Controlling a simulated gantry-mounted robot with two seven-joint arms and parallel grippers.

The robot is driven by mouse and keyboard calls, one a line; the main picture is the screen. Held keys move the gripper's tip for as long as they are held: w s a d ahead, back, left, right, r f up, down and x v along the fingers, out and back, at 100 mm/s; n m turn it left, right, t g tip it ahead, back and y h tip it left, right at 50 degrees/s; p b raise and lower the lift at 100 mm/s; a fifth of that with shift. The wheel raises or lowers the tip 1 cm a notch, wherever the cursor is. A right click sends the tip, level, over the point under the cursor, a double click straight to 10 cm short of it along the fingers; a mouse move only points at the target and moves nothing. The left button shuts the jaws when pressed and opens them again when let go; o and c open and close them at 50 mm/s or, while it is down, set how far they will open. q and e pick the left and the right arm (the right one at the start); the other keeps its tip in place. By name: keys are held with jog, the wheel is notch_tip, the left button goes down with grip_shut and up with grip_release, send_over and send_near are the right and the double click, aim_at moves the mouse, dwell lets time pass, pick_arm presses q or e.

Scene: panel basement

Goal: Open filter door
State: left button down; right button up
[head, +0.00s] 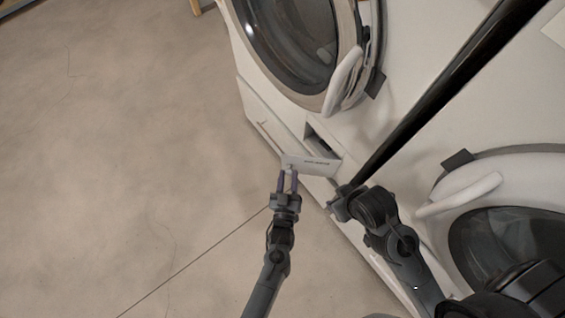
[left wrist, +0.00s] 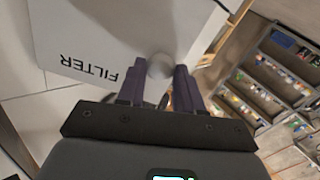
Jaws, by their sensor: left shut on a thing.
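The filter door (head: 322,165) is a small white flap with dark lettering, low on the front of a white washing machine. It is tilted outward, and a dark opening (head: 318,144) shows behind its upper edge. In the left wrist view the panel (left wrist: 95,35) reads "FILTER" upside down and has a round pale knob (left wrist: 160,66). My left gripper (head: 287,176) is at the door's left end, its purple fingers (left wrist: 155,85) shut on the knob. My right gripper (head: 341,204) is just right of the door; its fingers are not clear.
The washing machine's round door (head: 295,45) is above the filter door. A second machine with a round door (head: 510,235) is at the right. Bare concrete floor (head: 130,150) fills the left. Shelves with small coloured items (left wrist: 265,85) show in the left wrist view.

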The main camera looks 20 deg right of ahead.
dwell(0.3)
pick_arm(q)
jog(key=c, duration=1.2)
grip_release()
jog(key=o, duration=0.5)
jog(key=shift+c, duration=0.2)
jog(key=shift+s, duration=0.1)
jog(key=shift+s+a, duration=0.15)
jog(key=shift+s, duration=0.05)
jog(key=p+v, duration=0.4)
jog(key=v, duration=0.6)
jog(key=shift+s, duration=0.1)
jog(key=shift+c, duration=0.2)
